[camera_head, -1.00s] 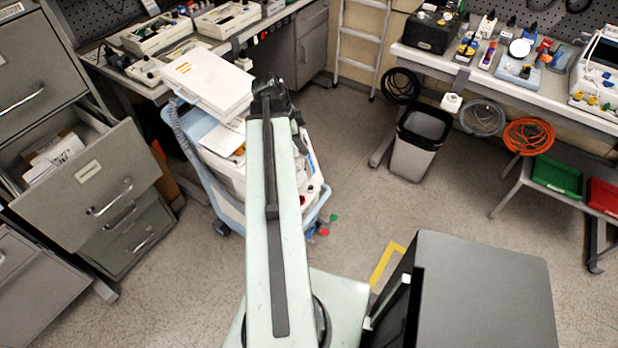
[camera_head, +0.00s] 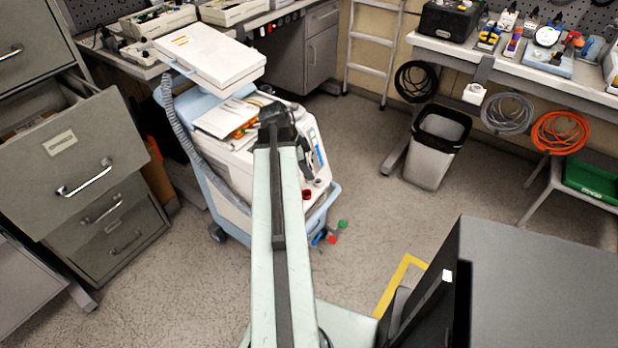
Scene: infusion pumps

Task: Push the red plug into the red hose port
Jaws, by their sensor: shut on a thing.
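A white and pale blue wheeled cart (camera_head: 205,178) stands ahead of me, left of the middle. A small red round port (camera_head: 307,194) shows low on its right side, just right of my arm. Low by the cart's right corner are small coloured parts: a red one (camera_head: 333,239), a green one (camera_head: 343,223) and a blue one (camera_head: 319,238). I cannot tell whether the red one is the plug. My pale green arm reaches up the middle of the picture, and its dark end joint covers part of the cart. My gripper's fingers and anything in them are hidden.
Grey filing cabinets (camera_head: 130,190) with an open drawer stand at the left. A waste bin (camera_head: 430,160) stands beyond open floor. A dark grey box-shaped unit (camera_head: 540,280) is close at the lower right. Coiled hoses (camera_head: 560,130) hang from the right bench.

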